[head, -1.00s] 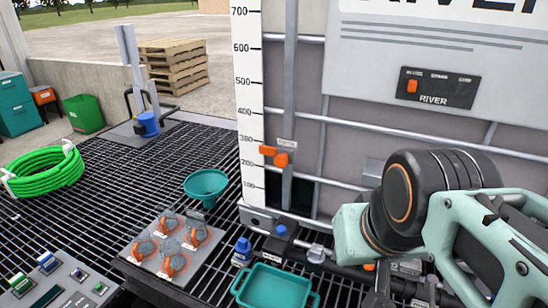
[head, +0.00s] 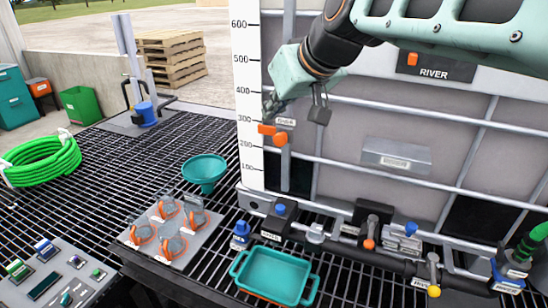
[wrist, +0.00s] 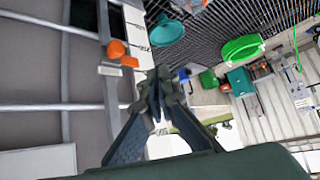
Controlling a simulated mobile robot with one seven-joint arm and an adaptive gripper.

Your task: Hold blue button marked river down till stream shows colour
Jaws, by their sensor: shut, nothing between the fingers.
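A blue button (head: 280,209) sits on top of the valve block at the left end of the manifold, below the big tank. A white label is just below it, too small to read. My gripper (head: 272,106) is high above the button, in front of the tank's level scale, close to the orange markers. Its fingers are closed and empty in the wrist view (wrist: 158,100). A teal tray (head: 240,268) stands below the manifold. No stream is visible.
A sign panel (head: 436,71) reading RIVER has an orange switch. The orange markers (head: 279,139) sit beside the scale. Valves line the manifold pipe rightward.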

